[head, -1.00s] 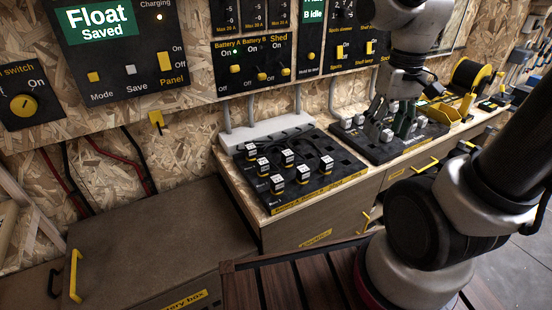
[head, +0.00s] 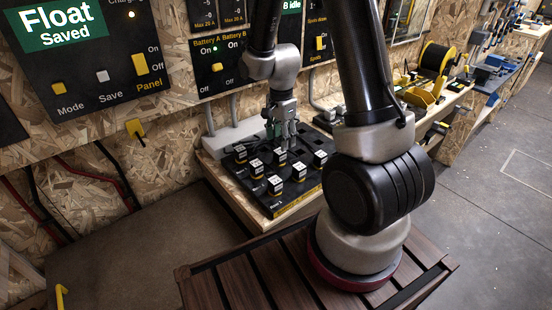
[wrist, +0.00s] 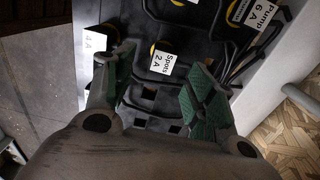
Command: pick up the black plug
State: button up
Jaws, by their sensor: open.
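Several dark plugs with yellow rings and white labels stand in a black socket board in the head view; one plug (head: 299,171) is near its front. I cannot tell which one the task means by the black plug. My gripper (head: 281,134) points down over the back part of the board (head: 257,196). In the wrist view my gripper (wrist: 160,84) is open with green pads and nothing between them. A plug labelled "Spots 2 A" (wrist: 162,58) lies just beyond the gap between the fingers. A "4 A" plug (wrist: 93,40) is at left and a "Pump 6 A" label (wrist: 257,14) at upper right.
The wooden bench (head: 268,222) carries the board. Switch panels (head: 105,62) hang on the wall behind. Black cables (wrist: 255,55) run beside the plugs in the wrist view. Grey floor (head: 490,200) is open at right.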

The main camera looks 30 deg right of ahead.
aim_at(280, 151)
jog(key=f, duration=0.7)
jog(key=shift+w+f, duration=0.15)
jog(key=shift+w, duration=0.1)
jog(key=c, duration=1.1)
